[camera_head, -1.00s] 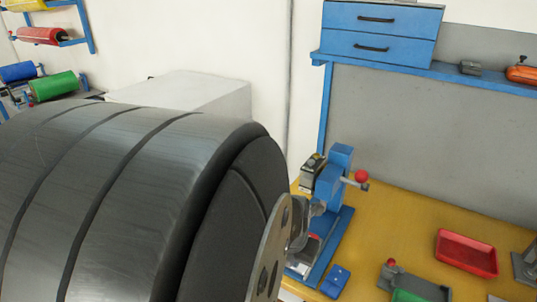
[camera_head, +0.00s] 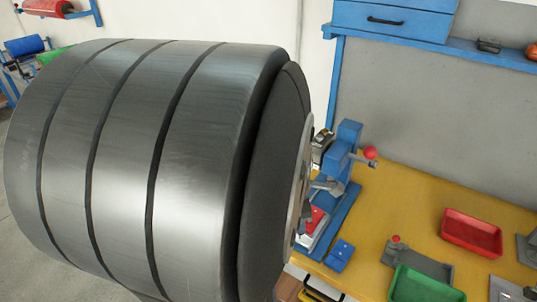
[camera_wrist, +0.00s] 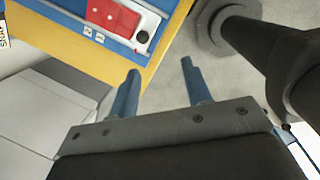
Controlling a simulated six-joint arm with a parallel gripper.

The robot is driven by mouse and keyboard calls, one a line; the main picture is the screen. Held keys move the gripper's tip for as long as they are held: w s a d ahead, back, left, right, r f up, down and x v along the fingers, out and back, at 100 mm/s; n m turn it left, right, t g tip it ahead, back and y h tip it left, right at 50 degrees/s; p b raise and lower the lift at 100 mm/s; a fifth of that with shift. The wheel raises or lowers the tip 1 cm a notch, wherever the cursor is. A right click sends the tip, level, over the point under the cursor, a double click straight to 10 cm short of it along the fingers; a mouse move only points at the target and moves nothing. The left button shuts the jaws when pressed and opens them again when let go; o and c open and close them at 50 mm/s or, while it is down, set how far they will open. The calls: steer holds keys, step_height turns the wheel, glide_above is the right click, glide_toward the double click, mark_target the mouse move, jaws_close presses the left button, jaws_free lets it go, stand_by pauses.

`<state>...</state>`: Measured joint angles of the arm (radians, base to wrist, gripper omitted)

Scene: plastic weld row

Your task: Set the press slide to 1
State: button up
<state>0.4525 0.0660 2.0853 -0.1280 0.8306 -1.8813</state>
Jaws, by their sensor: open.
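The blue press (camera_head: 348,150) stands on the yellow bench, with a red ball on its side lever. A red block on a pale slide (camera_head: 316,218) lies low at the press base, partly hidden by my arm. In the head view my arm hides the gripper.
A blue block (camera_head: 340,254), a red tray (camera_head: 471,233), a green tray (camera_head: 423,286) and a grey fixture (camera_head: 415,262) stand on the bench right of the press. A blue shelf (camera_head: 480,50) runs above. Grey floor shows below my fingers.

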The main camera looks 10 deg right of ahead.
steer(key=w+r+m+g, duration=0.2)
steer(key=w+r+m, duration=0.3)
steer(key=m, duration=1.4)
steer(key=d+f, duration=0.1)
steer(key=f, duration=0.4)
steer(key=d+f, duration=0.1)
steer(key=f, duration=1)
steer(key=shift+s+d+f, duration=0.2)
steer(key=shift+d+f, duration=0.15)
steer(key=shift+d, duration=0.05)
steer(key=shift+c, duration=0.5)
